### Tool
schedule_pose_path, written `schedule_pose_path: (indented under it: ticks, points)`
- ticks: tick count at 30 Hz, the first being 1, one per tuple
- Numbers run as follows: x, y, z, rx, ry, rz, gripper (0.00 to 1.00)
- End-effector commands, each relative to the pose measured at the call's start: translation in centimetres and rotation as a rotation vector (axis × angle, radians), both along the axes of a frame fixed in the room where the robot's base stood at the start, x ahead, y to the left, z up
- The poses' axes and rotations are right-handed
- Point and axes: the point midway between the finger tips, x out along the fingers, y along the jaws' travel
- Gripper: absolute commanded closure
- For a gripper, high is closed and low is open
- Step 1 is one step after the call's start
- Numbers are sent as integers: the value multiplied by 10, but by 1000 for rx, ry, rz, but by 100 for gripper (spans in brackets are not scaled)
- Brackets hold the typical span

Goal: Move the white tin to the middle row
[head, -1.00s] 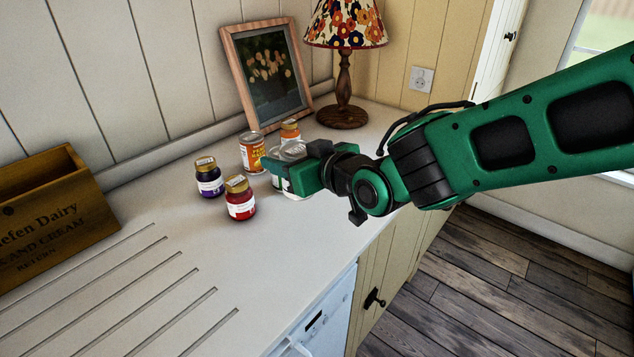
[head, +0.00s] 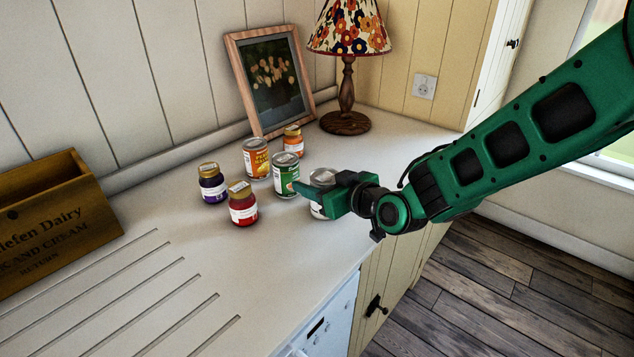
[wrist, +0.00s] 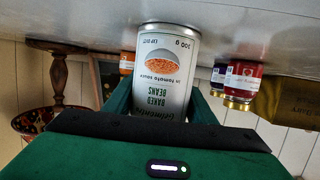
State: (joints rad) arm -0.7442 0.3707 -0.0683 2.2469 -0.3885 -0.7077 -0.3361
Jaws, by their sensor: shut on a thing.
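The white tin (head: 320,178) is at the right end of the group on the counter, partly hidden by my gripper (head: 328,193). In the wrist view the white tin (wrist: 163,70) appears upside down, with a baked beans label, between my two green fingers (wrist: 160,103). My gripper is shut on it. The tin's base is close to the counter; I cannot tell whether it touches. A green can (head: 286,175) stands just left of it, an orange can (head: 256,159) further left, and a small orange jar (head: 293,140) behind.
A purple jar (head: 212,184) and a red jar (head: 242,204) stand at the left of the group. A picture frame (head: 268,80) and a lamp (head: 346,100) stand behind. A wooden crate (head: 50,225) is at far left. The counter's front edge is close to the tin.

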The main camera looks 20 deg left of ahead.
Motion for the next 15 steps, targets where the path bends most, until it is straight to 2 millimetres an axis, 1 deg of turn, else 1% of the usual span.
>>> schedule_pose_path:
  ticks: [7, 8, 9, 10, 15]
  points:
    - [0, 0, 0, 2, -1, 0, 82]
    - [0, 0, -1, 1, -1, 0, 47]
    - [0, 0, -1, 1, -1, 0, 37]
    - [0, 0, -1, 1, -1, 0, 30]
    - [0, 0, 0, 1, -1, 0, 30]
